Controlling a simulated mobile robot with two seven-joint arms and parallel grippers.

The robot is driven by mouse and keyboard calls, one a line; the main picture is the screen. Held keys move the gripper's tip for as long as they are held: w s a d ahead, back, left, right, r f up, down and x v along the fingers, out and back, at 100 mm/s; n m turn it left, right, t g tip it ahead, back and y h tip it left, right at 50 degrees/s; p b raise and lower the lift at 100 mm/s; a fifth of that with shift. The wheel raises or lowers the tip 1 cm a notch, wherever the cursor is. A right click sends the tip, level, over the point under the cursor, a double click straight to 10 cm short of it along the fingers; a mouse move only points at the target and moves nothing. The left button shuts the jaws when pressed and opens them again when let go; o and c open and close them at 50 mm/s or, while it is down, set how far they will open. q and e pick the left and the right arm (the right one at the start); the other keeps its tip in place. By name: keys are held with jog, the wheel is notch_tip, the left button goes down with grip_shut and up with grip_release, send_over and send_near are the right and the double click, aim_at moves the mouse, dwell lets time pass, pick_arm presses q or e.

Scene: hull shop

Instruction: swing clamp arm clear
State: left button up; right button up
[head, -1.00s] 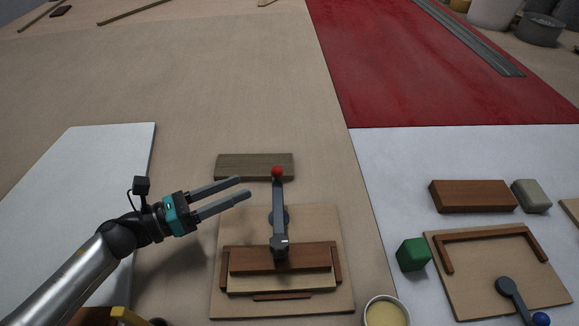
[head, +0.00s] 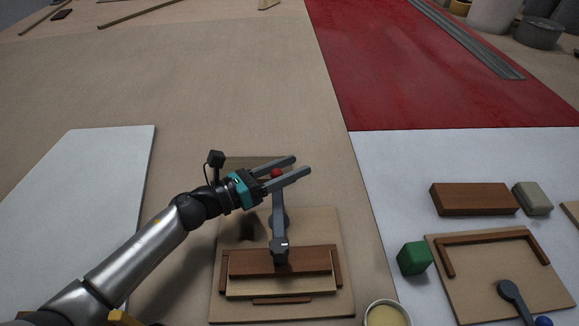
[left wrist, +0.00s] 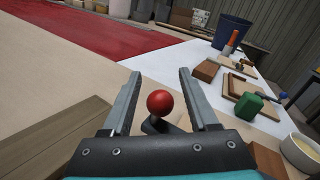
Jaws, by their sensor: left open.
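The clamp arm (head: 279,220) is a grey bar with a red ball knob (head: 277,173) at its far end. It pivots on a wooden fixture board (head: 335,225) and its near end rests over a brown wood block (head: 245,262) lying on a paler piece. My left gripper (head: 303,166) is open, its two fingers pointing right, with the red knob between them in the head view. In the left wrist view the knob (left wrist: 160,102) sits between the open fingers with a gap on each side. My right gripper is not in view.
A wood plank (head: 240,162) lies behind the fixture, partly hidden by my gripper. A bowl (head: 386,314) stands at the front right. A green block (head: 414,258) and a second fixture board (head: 480,285) lie on the white surface at right.

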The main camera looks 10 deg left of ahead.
pick_arm(q)
grip_shut()
dwell(0.5)
dwell(0.9)
